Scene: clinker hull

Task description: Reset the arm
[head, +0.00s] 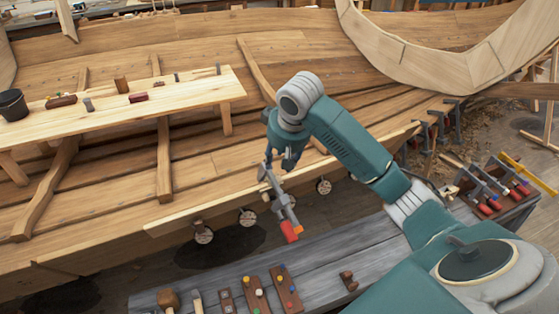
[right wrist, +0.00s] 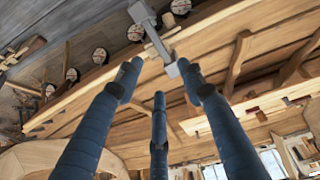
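My right gripper (head: 285,158) reaches over the edge of the hull plank (head: 225,196) in the head view. Its blue fingers stand spread apart in the right wrist view (right wrist: 158,82). A grey bar clamp (head: 281,200) with a red-orange handle end is just below the gripper, at the plank edge. In the wrist view the clamp (right wrist: 160,42) shows just beyond the fingertips, close to the right finger. I cannot tell whether they touch, or whether the clamp grips the plank. My left gripper is not in view.
A grey bench (head: 330,258) with tools lies below the hull. More clamps (head: 487,187) lie at its right end; others (head: 432,128) sit on the plank edge. A light plank table (head: 170,103) with small tools and a black bucket (head: 12,104) stands at left.

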